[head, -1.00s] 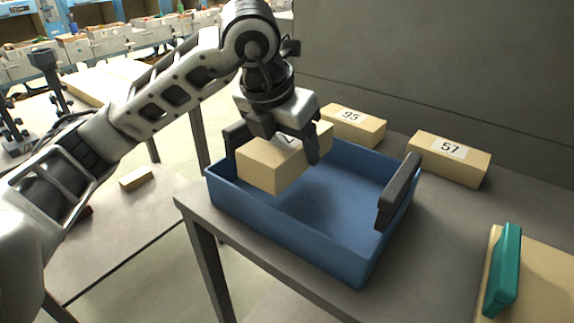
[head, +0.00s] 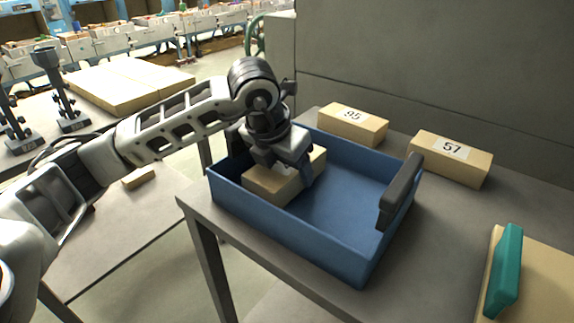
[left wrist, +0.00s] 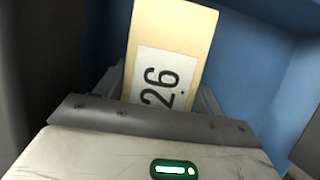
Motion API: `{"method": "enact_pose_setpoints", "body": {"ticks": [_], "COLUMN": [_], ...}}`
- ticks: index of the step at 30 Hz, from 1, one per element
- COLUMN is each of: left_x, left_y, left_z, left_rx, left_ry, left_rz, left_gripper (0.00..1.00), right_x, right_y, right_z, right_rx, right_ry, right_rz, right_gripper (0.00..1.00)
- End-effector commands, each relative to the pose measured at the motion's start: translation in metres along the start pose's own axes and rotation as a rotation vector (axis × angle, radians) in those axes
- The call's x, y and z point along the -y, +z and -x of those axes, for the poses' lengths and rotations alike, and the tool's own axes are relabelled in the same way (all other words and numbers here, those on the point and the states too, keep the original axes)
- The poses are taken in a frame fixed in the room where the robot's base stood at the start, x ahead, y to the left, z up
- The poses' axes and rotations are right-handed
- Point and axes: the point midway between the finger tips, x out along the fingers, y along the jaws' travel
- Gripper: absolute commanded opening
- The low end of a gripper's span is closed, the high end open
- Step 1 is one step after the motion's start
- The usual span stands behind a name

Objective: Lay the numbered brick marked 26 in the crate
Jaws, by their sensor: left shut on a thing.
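The brick marked 26 (head: 271,184) is a tan block with a white label, inside the blue crate (head: 296,236) at its left side. Its number reads clearly on the brick in the left wrist view (left wrist: 175,35). My left gripper (head: 288,178) is shut across the brick from above, its fingers down inside the crate walls. The gripper hides part of the brick's top and label in the head view. I cannot tell whether the brick's underside touches the crate floor. My right gripper is not in view.
Bricks marked 95 (head: 353,124) and 57 (head: 450,158) lie on the grey table (head: 400,294) behind and right of the crate. Dark handles (head: 400,190) rise from the crate's ends. A teal object (head: 504,272) sits at the right. The crate's right half is empty.

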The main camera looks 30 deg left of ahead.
Motion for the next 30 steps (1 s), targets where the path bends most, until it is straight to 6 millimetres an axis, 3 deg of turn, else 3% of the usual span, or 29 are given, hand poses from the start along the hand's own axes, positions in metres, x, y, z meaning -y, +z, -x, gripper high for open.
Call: {"method": "enact_pose_setpoints", "body": {"ticks": [1, 3, 15, 30], "left_x": [0.000, 0.000, 0.000, 0.000], "left_y": [-0.001, 0.000, 0.001, 0.002], "left_z": [-0.001, -0.001, 0.008, 0.105], "left_rx": [0.000, 0.000, 0.002, 0.004], "left_ry": [0.000, 0.000, 0.000, 0.000], "left_rz": [0.000, 0.000, 0.000, 0.000], "left_gripper": [0.74, 0.90, 0.90, 0.90], "right_x": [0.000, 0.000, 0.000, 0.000], "right_y": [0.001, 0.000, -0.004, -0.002], "right_z": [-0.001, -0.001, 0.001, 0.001], "right_rx": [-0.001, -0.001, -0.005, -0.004], "right_ry": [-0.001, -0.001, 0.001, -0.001], "right_rz": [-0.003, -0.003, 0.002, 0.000], "right_gripper": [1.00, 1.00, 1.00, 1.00]}}
